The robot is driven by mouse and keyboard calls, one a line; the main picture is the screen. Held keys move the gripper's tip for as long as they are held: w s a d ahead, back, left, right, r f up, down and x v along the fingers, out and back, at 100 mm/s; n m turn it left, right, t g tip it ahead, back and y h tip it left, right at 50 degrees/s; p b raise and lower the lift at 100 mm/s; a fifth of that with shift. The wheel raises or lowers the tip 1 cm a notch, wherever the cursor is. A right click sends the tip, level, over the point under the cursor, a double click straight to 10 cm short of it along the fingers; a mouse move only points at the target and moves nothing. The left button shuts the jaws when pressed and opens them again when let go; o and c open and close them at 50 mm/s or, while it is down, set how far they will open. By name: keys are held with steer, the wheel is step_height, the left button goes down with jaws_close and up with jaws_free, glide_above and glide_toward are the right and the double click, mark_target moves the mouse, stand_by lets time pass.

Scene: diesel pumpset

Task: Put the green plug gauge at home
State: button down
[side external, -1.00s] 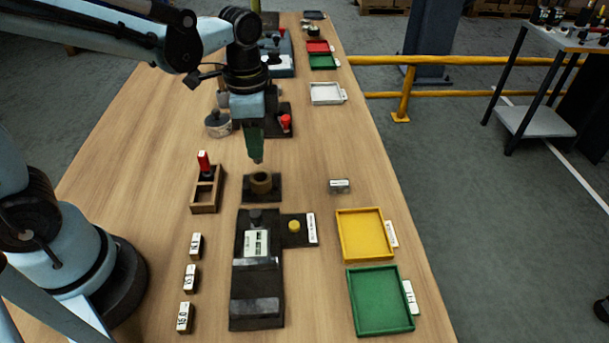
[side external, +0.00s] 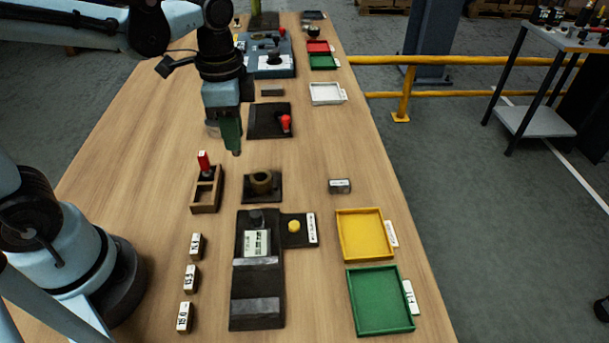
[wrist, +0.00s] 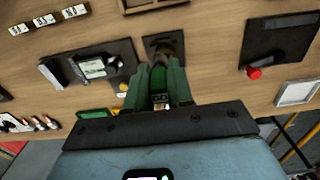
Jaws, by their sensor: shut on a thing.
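My gripper (side external: 233,150) is shut on the green plug gauge (wrist: 158,80). It holds the gauge in the air, above the table. In the wrist view the gauge's green handle sits between my fingers, with a small white marked patch below it; its far end is hidden. The wooden rack (side external: 206,209) stands lower left of my gripper in the side view. A red-handled gauge (side external: 204,161) stands upright in its rear part, and its front compartment looks empty. A brown ring (side external: 262,182) sits on a dark base, lower right of my gripper.
A dark measuring stand (side external: 257,285) stands in front of the ring. Yellow (side external: 362,236) and green (side external: 380,301) trays lie at right. Several marked blocks (side external: 190,277) lie at left. A dark plate with a red knob (side external: 285,123) is behind. Bare table surrounds the rack.

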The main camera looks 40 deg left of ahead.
steer(key=s+a+f, duration=0.1)
steer(key=s+a, duration=0.2)
steer(key=s, duration=0.4)
steer(key=shift+a+f, duration=0.3)
steer(key=shift+a, duration=0.05)
steer(key=shift+f, duration=0.1)
steer(key=shift+f, duration=3.55)
steer(key=shift+f, duration=0.35)
steer(key=c, duration=0.9)
jaws_free()
steer(key=shift+r, duration=0.1)
step_height(320, 180, up, 7)
